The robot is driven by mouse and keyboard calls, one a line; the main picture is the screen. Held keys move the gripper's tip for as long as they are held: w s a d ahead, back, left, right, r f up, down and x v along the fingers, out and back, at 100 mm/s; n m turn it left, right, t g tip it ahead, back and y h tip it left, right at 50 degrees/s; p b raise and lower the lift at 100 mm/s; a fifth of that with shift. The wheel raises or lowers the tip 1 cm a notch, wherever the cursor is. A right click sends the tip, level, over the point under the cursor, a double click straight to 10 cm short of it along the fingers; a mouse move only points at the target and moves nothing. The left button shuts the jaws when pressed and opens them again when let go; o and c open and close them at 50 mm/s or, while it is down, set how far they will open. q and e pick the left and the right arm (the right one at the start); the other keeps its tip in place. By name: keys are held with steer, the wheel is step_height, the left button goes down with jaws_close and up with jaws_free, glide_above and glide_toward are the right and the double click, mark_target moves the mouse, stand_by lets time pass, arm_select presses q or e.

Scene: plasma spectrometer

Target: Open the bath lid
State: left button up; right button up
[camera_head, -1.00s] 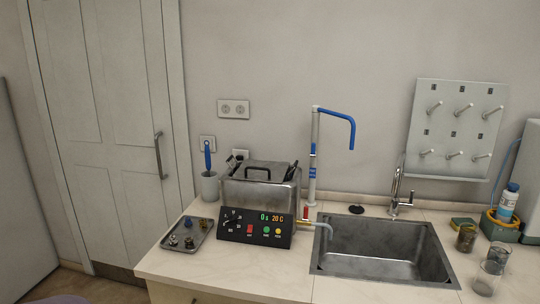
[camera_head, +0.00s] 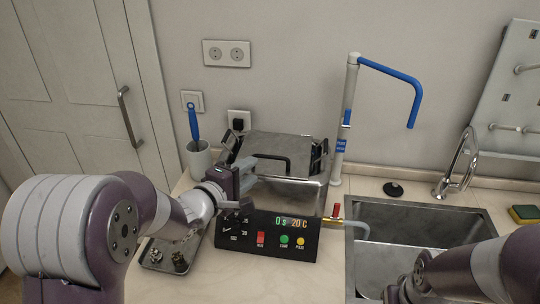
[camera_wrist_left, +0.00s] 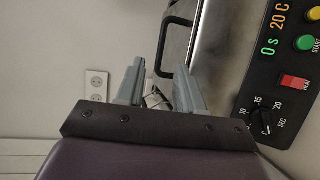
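The metal bath (camera_head: 290,195) stands on the counter behind its black control panel (camera_head: 268,237). Its lid (camera_head: 282,147) is down, with a black bar handle (camera_head: 285,160) on top. My left gripper (camera_head: 252,172) is at the left front of the bath, beside the handle. In the left wrist view its two grey fingers (camera_wrist_left: 158,85) are apart, and a black handle (camera_wrist_left: 163,45) shows just beyond them. Whether the fingers touch it cannot be told. My right gripper (camera_head: 398,293) is partly in view low over the sink; its fingers are not clear.
A cup with a blue-handled tool (camera_head: 199,160) stands left of the bath. A tray of small parts (camera_head: 163,254) lies at front left, under my arm. A white stand with a blue tube (camera_head: 345,130) rises at the bath's right. The sink (camera_head: 365,215) is further right.

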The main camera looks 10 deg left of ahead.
mark_target(269, 158)
arm_select(q)
steer(key=x, duration=0.8)
steer(key=shift+w+a+f+p, duration=0.1)
steer(key=shift+w+f+p, duration=0.1)
steer(key=shift+p, duration=0.15)
steer(key=shift+w+d, duration=0.4)
steer(key=shift+w, duration=0.2)
steer(key=shift+w+f, duration=0.1)
jaws_close()
